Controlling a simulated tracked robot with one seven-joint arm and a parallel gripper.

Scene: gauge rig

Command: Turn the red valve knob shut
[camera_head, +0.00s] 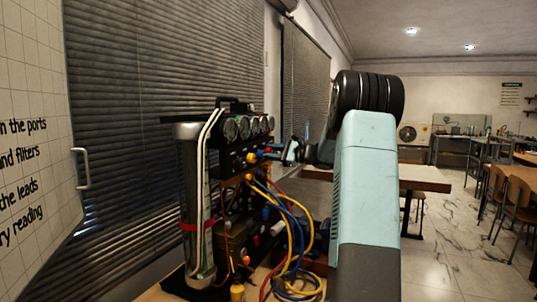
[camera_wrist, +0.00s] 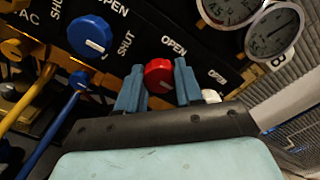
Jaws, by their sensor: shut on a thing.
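The red valve knob (camera_wrist: 158,75) is in the middle of the wrist view, on a black panel. A small pale mark shows low on its face. The word SHUT is printed to its upper left and OPEN to its upper right. My gripper (camera_wrist: 158,84) has one grey-blue finger on each side of the knob and is shut on it. In the head view my gripper (camera_head: 290,152) reaches the right side of the gauge rig (camera_head: 228,155).
A blue knob (camera_wrist: 90,36) sits left of the red one, with yellow and blue hoses below it. A white knob (camera_wrist: 211,96) is close to the right finger. Round gauges (camera_wrist: 272,32) are at upper right. Loose hoses (camera_head: 297,245) hang in front of the rig.

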